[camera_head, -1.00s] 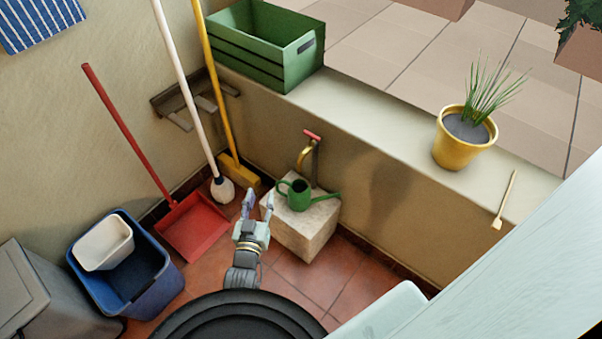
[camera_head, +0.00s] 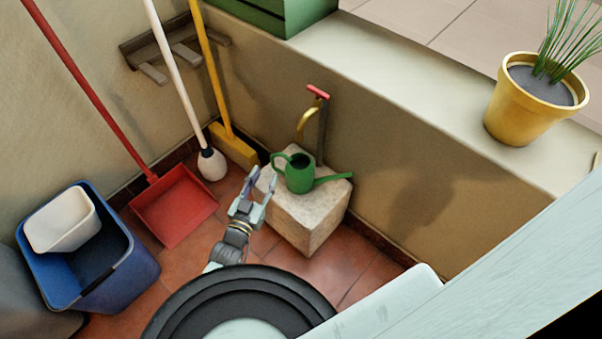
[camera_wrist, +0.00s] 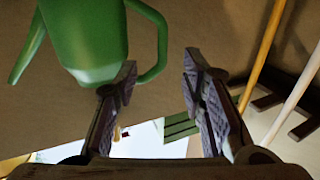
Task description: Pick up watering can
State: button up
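The green watering can (camera_head: 299,178) stands upright on a pale stone block (camera_head: 305,218). Its handle loop is on the left and its spout points right in the head view. My gripper (camera_head: 262,185) is just left of the can, on the handle side, with its fingers apart. In the wrist view the can (camera_wrist: 88,40) fills the upper left, appearing upside down. Its handle loop lies ahead of the gap between the open fingertips (camera_wrist: 160,68). The gap is empty; whether a finger touches the handle I cannot tell.
A tap with a red handle (camera_head: 317,92) rises behind the can by the low wall. A red dustpan (camera_head: 175,207), a mop (camera_head: 211,164), a yellow broom (camera_head: 233,146) and a blue bin (camera_head: 135,275) stand left. A yellow plant pot (camera_head: 525,110) sits on the ledge.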

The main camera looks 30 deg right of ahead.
aim_at(272, 162)
jog(key=x, duration=0.7)
jog(key=shift+w+d+f, duration=0.15)
jog(key=shift+w, duration=0.05)
grip_shut()
dwell(0.9)
